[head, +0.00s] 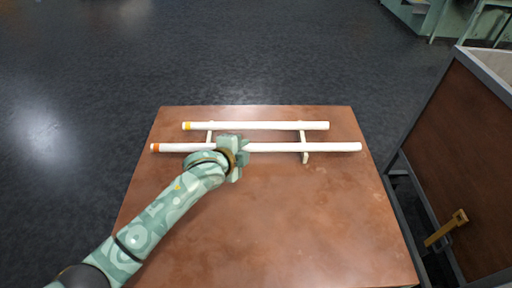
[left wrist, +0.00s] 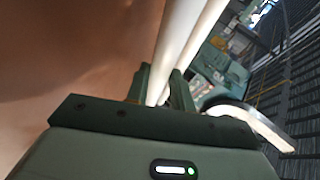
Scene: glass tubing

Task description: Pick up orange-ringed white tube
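The orange-ringed white tube (head: 300,147) lies level across two supports on the brown table, nearer me. Its orange ring (head: 155,147) is at its left end. My left gripper (head: 244,151) is at the tube, left of its middle, and hides a part of it. In the left wrist view, the tube (left wrist: 174,35) runs between the two close-set fingers (left wrist: 160,92), which appear shut on it. A second white tube (head: 260,125) with a yellow ring lies behind, parallel to it. My right gripper is not in view.
Pale rack supports (head: 304,155) stand under both tubes, close to the gripper. The front and right of the brown table (head: 310,225) are bare. A brown-sided bin or cabinet (head: 455,140) stands to the right, beyond the table's edge.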

